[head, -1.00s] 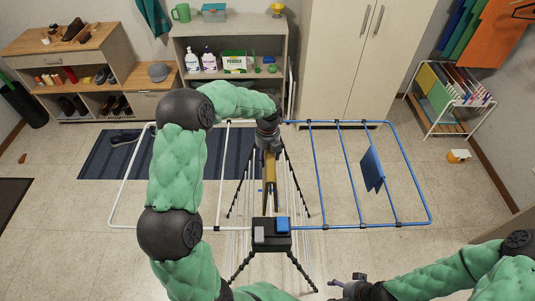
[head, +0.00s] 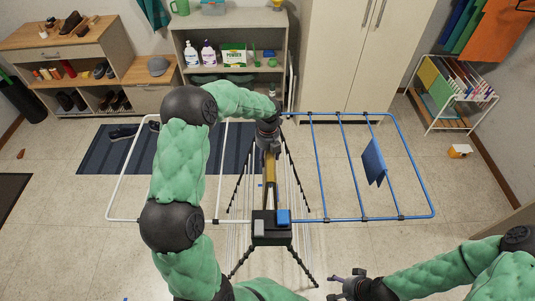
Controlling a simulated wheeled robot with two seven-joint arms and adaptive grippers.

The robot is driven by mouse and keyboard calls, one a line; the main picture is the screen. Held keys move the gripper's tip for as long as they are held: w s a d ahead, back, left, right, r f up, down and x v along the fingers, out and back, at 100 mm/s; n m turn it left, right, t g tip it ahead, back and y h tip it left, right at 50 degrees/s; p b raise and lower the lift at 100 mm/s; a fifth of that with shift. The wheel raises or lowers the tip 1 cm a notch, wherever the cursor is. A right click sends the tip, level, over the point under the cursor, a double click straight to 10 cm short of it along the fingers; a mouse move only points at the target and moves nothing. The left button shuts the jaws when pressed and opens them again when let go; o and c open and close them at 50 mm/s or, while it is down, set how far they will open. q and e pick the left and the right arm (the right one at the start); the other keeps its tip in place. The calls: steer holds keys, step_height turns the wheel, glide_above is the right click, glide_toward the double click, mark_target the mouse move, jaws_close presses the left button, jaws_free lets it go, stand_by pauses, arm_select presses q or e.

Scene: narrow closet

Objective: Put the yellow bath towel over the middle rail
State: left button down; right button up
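The yellow bath towel (head: 269,177) shows as a narrow yellow-brown strip at the middle of the drying rack, running lengthwise between its white and blue wings. The middle rail itself is hard to make out under it. My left gripper (head: 268,145) is at the towel's far end, pointing down. Its fingertips are largely hidden by the wrist, so I cannot tell whether they grip the cloth. My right gripper (head: 332,287) is open and empty at the bottom, in front of the rack and apart from it.
The rack's white wing (head: 108,190) spreads left and its blue wing (head: 430,190) right. A blue cloth (head: 373,162) hangs on the blue wing. A black block (head: 270,238) tops the near end. Shelves (head: 230,22) and a cabinet (head: 350,50) stand behind.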

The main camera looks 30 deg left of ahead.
arm_select(q)
steer(key=shift+w+f+b, duration=0.1)
steer(key=shift+f+b, duration=0.35)
steer(key=shift+f, duration=0.55)
steer(key=shift+c, duration=1.9)
jaws_free()
steer(key=shift+o, duration=0.5)
steer(key=shift+f, duration=0.2)
step_height(320, 180, up, 12)
steer(key=shift+r, duration=0.1)
